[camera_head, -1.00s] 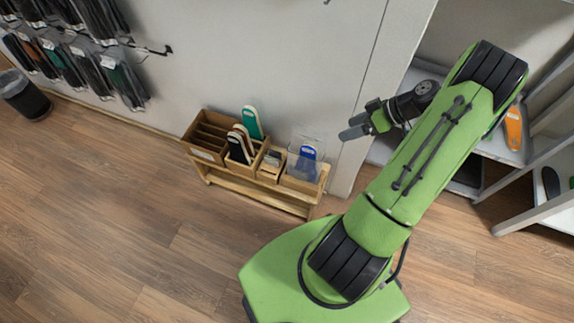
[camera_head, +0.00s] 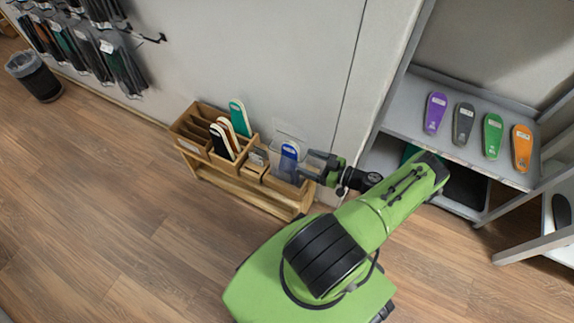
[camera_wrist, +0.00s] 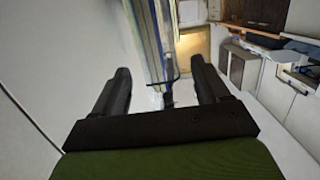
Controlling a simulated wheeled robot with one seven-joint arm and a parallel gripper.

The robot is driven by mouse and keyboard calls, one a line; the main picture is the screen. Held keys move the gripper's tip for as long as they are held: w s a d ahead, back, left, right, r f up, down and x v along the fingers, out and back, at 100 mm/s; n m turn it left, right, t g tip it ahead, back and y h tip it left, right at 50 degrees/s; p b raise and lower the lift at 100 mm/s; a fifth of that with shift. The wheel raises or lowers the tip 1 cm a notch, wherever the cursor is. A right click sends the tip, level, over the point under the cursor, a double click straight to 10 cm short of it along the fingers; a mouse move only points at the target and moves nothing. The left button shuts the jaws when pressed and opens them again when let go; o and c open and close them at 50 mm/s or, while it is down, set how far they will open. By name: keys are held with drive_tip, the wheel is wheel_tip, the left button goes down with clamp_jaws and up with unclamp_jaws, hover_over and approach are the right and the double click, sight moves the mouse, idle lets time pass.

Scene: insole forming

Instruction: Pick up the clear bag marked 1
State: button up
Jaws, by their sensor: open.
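A clear bag (camera_head: 277,157) with a blue insole (camera_head: 289,152) inside stands upright at the right end of a low wooden stand. Its mark is too small to read. My gripper (camera_head: 307,165) is just to the right of the bag, pointing left towards it, open. The head view does not show whether the fingers touch the bag. In the wrist view the two dark fingers (camera_wrist: 162,78) are spread apart. Thin upright blue and pale strips (camera_wrist: 154,40) show in the gap, perhaps the bag seen edge-on, but I cannot be sure.
The wooden stand (camera_head: 240,186) also holds a green, a white and a dark insole in its compartments. A grey wall (camera_head: 290,60) is close behind it. A grey shelf (camera_head: 405,115) with several coloured insoles stands at the right.

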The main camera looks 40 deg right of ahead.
sight(297, 158)
drive_tip(key=b+x, duration=0.1)
drive_tip(key=x, duration=0.5)
drive_tip(key=shift+w+r, duration=0.15)
drive_tip(key=c, duration=1.3)
